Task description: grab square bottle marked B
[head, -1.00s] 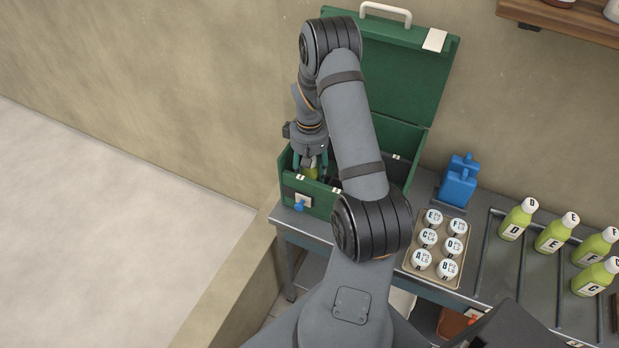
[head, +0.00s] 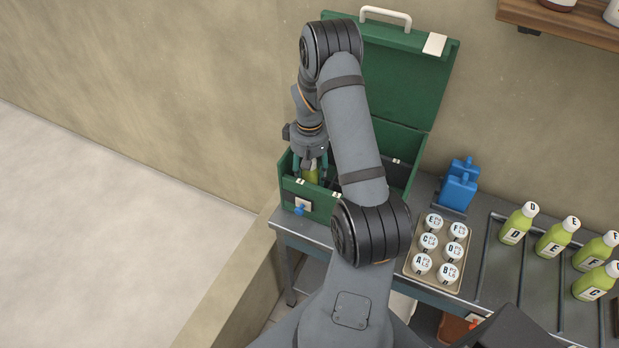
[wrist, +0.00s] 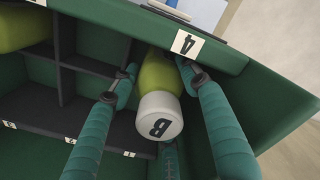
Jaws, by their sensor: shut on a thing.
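The bottle marked B has a white cap (wrist: 160,116) with a black B and a green body (wrist: 158,75). In the wrist view it is in the green case (wrist: 265,85), in the compartment by the label 4. My gripper (wrist: 157,82) is shut on this bottle, with teal fingers on both sides of it and another finger near the cap. In the head view my gripper (head: 310,165) is down in the open green case (head: 325,208), with a bit of the green bottle (head: 311,176) showing between the fingers. The bottle's lower end is hidden.
Black dividers (wrist: 66,60) split the case, and another green bottle (wrist: 20,28) lies in a neighbouring compartment.

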